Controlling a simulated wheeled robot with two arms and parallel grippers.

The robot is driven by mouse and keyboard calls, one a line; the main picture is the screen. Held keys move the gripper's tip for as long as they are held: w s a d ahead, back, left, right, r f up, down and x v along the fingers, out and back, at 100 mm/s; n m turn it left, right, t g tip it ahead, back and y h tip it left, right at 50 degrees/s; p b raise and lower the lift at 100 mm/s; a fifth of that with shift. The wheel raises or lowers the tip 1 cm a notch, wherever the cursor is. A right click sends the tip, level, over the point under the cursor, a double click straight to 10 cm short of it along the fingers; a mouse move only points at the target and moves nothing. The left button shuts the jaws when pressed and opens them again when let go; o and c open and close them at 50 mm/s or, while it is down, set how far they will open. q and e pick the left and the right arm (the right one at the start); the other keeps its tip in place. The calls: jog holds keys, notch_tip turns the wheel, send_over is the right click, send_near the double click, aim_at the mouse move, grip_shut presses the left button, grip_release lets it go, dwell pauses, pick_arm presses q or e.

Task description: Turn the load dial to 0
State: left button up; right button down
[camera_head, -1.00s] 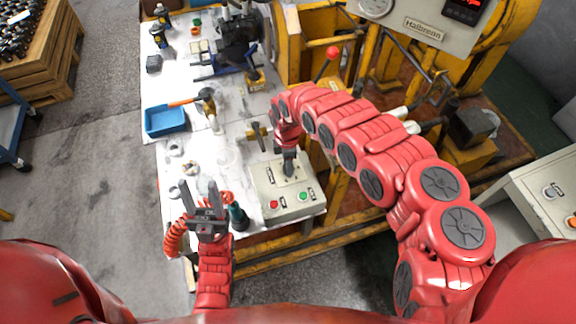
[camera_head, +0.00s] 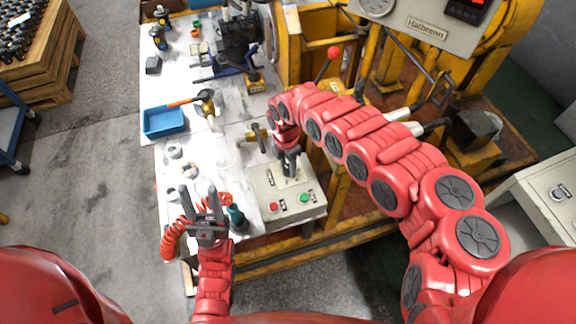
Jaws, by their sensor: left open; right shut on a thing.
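A light grey control box (camera_head: 273,194) sits at the front right corner of the white workbench, with a red button (camera_head: 274,207), a green button (camera_head: 304,198) and small dark labels on top. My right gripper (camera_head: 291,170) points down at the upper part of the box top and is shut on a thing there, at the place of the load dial. The fingers hide the dial, so its setting cannot be read. My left gripper (camera_head: 203,204) is open and empty over the bench's front edge, left of the box.
A blue tray (camera_head: 164,122), a hammer (camera_head: 206,101) and several small metal parts lie on the workbench (camera_head: 222,150). A dark green bottle (camera_head: 237,217) stands between my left gripper and the box. A red-knobbed lever (camera_head: 333,53) rises from the yellow machine behind.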

aim_at(286, 166)
jog(key=shift+c, duration=1.9)
grip_release()
notch_tip(286, 166, up, 17)
jog(key=b, duration=0.3)
jog(key=shift+w+a+r, duration=0.15)
jog(key=shift+w+a, duration=0.15)
jog(key=shift+w, duration=0.1)
